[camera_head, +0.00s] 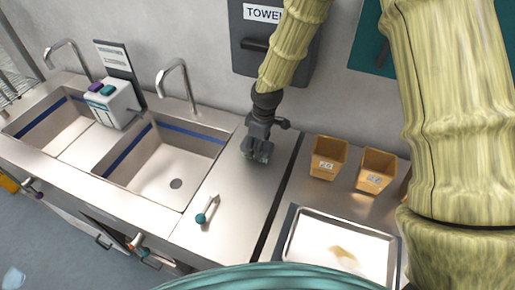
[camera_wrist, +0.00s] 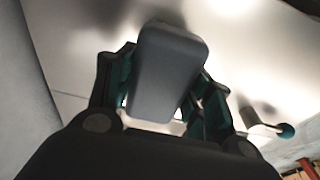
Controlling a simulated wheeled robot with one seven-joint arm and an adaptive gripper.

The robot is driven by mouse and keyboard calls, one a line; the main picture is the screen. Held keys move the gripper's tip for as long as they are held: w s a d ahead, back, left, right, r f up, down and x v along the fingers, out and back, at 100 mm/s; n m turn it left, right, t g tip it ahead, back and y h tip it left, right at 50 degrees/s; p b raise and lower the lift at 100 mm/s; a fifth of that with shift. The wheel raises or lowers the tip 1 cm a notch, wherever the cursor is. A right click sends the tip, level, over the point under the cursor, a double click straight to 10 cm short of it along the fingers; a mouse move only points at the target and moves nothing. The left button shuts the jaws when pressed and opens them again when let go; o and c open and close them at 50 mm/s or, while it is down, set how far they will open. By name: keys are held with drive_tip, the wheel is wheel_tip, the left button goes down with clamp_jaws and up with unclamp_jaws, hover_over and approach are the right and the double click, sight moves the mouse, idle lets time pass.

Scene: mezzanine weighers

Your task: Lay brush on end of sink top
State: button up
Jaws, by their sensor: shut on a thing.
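My gripper (camera_head: 258,153) is low over the bare right end of the steel sink top (camera_head: 232,205), close to the wall. It is shut on a grey rounded block, which I take to be the brush (camera_wrist: 165,75); no bristles show. In the wrist view the block sits between the teal-padded fingers. In the head view it is mostly hidden by the gripper. I cannot tell whether it touches the sink top.
A small tool with a teal ball end (camera_head: 203,214) lies on the sink top, nearer the front; its ball also shows in the wrist view (camera_wrist: 286,130). A sink basin (camera_head: 165,165) is left.

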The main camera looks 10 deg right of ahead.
drive_tip(key=shift+f+p, duration=0.5)
drive_tip(key=shift+f, duration=0.7)
drive_tip(key=o, duration=0.9)
drive_tip(key=shift+r, duration=0.1)
drive_tip(key=shift+s+d+r+b, duration=0.2)
drive_tip(key=shift+r+b, duration=0.55)
drive_tip(key=shift+r, duration=1.2)
drive_tip(key=shift+s+d+r+b, duration=0.15)
drive_tip(key=shift+r+b, duration=0.55)
drive_tip(key=shift+r, duration=1.3)
drive_tip(key=shift+s+d+r+b, duration=0.2)
drive_tip(key=shift+r+b, duration=0.55)
drive_tip(key=shift+r, duration=1.2)
drive_tip(key=shift+w, duration=0.15)
